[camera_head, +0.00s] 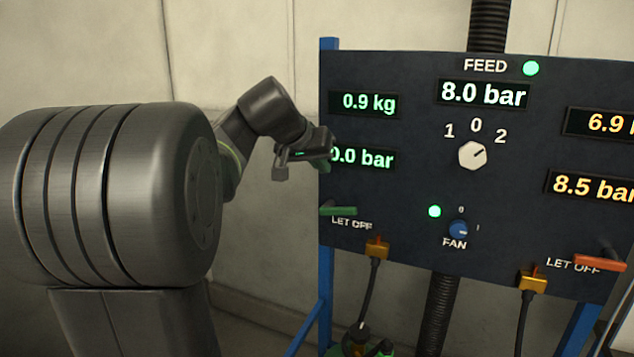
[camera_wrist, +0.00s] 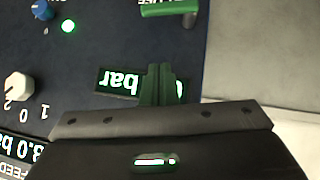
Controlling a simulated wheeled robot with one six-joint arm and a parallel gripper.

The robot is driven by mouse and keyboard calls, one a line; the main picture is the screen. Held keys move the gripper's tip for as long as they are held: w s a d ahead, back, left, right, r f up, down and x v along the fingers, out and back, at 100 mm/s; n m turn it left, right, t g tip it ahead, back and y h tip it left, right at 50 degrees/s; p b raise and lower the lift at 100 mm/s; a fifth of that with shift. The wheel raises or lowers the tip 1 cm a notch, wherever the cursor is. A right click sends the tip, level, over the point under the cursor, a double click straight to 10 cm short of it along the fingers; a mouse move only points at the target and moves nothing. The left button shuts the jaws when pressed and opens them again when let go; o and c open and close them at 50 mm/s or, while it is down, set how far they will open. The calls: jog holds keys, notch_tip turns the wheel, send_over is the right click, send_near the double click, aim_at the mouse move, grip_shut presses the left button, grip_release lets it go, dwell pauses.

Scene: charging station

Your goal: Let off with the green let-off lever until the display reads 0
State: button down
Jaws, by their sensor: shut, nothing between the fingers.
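The green let-off lever (camera_head: 339,210) sticks out at the left of the dark panel, just above its LET OFF label. In the wrist view the lever (camera_wrist: 170,8) is at the top edge, partly cut off. The left-hand bar display (camera_head: 365,158) shows 0.0 bar in green; its first digit is partly covered by my gripper. My gripper (camera_head: 323,164) is shut and empty, in front of that display's left end and above the lever, apart from it. In the wrist view my shut fingers (camera_wrist: 158,86) cover part of the upside-down bar display (camera_wrist: 120,83).
A green 0.9 kg display (camera_head: 364,103) is above. The FEED display (camera_head: 483,93) reads 8.0 bar, over a white selector knob (camera_head: 472,155). A blue FAN knob (camera_head: 459,229) and a red lever (camera_head: 600,262) are to the right. Hoses hang from orange fittings (camera_head: 377,248) below.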

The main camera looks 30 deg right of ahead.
jog(key=p, duration=0.1)
send_over(347, 207)
jog(key=a, duration=0.3)
notch_tip(347, 207, down, 7)
jog(key=f, duration=0.3)
jog(key=shift+s+d+f, duration=0.1)
jog(key=shift+d+f, duration=0.25)
jog(key=shift+d, duration=0.05)
jog(key=shift+f, duration=0.1)
jog(key=shift+s+d+f+m+t+y, duration=0.25)
jog(key=shift+s+f+m+t+y, duration=0.05)
jog(key=shift+s+d+f+b, duration=0.15)
jog(key=shift+f+b, duration=0.25)
jog(key=shift+b, duration=0.25)
jog(key=shift+r, duration=0.15)
